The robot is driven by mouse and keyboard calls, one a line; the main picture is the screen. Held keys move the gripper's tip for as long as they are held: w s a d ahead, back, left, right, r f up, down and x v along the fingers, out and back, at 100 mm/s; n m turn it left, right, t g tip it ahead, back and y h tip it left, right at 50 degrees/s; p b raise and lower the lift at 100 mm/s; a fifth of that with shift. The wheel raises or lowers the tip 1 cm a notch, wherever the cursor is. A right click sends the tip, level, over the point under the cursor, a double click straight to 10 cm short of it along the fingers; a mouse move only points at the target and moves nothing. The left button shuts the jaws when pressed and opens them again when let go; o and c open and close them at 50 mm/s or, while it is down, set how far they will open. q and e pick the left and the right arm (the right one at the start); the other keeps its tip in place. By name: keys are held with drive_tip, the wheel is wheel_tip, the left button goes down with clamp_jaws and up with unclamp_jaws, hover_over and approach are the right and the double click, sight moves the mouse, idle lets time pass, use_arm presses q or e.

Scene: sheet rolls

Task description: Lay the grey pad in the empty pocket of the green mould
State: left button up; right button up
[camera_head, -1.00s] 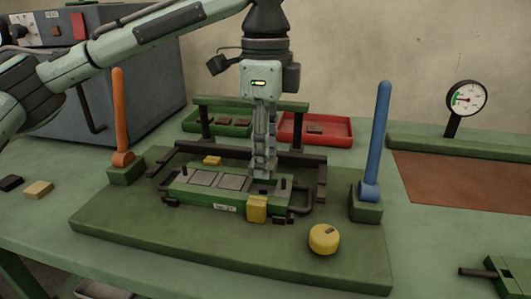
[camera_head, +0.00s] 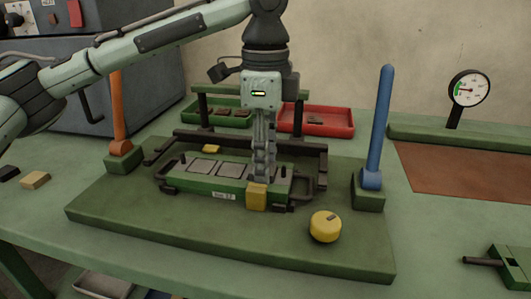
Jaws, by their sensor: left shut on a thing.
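The green mould (camera_head: 205,188) lies on the green base plate in the middle. Two grey pads show in its left (camera_head: 200,166) and middle (camera_head: 233,170) pockets. My left gripper (camera_head: 261,178) points straight down over the mould's right end, its fingertips low at the right pocket. Its jaws are closed on the grey pad, which the fingers mostly hide, so I cannot tell whether the pad touches the pocket floor. The right pocket is also mostly hidden. A yellow block (camera_head: 256,198) sits on the mould's front side, just below the fingertips. My right gripper is not in view.
An orange lever (camera_head: 117,110) stands left and a blue lever (camera_head: 380,125) right of the mould. A yellow knob (camera_head: 325,227) is at the front. A dark frame (camera_head: 300,150) surrounds the mould. Behind are a green tray (camera_head: 238,130) and a red tray (camera_head: 343,131).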

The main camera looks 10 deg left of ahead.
use_arm(q)
drive_tip(key=shift+f, duration=0.15)
drive_tip(key=o, duration=1)
drive_tip(key=shift+o, duration=0.2)
wheel_tip(320, 180, up, 12)
drive_tip(key=shift+s, duration=0.1)
idle(0.6)
